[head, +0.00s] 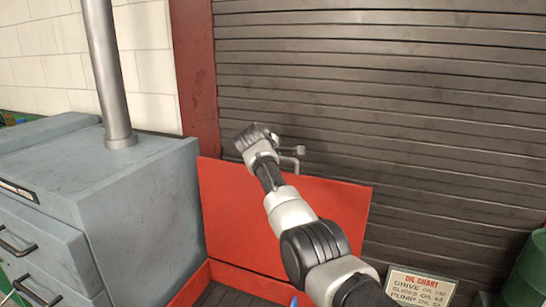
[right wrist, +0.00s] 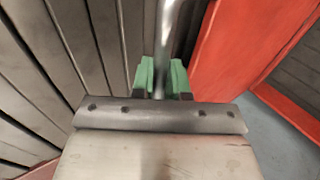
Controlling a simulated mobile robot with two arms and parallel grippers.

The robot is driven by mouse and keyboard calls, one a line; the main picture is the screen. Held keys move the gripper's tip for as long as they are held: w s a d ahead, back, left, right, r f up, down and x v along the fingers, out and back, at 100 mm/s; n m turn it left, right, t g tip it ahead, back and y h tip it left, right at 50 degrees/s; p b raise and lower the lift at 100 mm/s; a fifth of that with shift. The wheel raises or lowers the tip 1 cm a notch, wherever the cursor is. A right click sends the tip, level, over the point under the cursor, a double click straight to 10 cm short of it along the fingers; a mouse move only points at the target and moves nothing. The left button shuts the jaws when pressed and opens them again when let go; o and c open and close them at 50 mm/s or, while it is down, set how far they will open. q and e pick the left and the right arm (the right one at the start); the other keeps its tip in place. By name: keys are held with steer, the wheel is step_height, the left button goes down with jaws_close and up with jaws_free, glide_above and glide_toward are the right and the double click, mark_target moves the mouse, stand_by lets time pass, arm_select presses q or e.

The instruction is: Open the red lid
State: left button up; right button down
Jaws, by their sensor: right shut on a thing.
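The red lid (head: 285,215) stands steeply raised in the middle of the head view, in front of the dark slatted shutter, with a red box rim (head: 245,282) below it. It also shows in the right wrist view (right wrist: 222,50). A grey metal handle (head: 291,160) sits at the lid's top edge. My right arm reaches across the lid from the lower right. In the right wrist view my right gripper (right wrist: 162,78) has its green fingertips closed on the metal handle bar (right wrist: 168,30). In the head view the wrist hides the fingertips. My left gripper is not in view.
A grey drawer cabinet (head: 150,190) with a vertical metal post (head: 106,75) stands left of the lid. The slatted shutter (head: 420,120) is close behind it. An oil chart sign (head: 421,287) and a green drum (head: 530,272) are at the lower right.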

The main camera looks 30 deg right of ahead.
steer(key=c, duration=1.3)
jaws_free()
steer(key=shift+d+f, duration=0.1)
steer(key=shift+f, duration=0.25)
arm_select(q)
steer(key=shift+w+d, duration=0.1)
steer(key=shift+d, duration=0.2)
arm_select(e)
steer(key=shift+o, duration=0.8)
steer(key=shift+w+d, duration=0.1)
arm_select(q)
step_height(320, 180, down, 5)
steer(key=b, duration=0.5)
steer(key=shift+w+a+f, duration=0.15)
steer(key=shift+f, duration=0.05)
arm_select(e)
steer(key=v, duration=1)
steer(key=shift+a+r, duration=0.25)
steer(key=shift+r, duration=0.05)
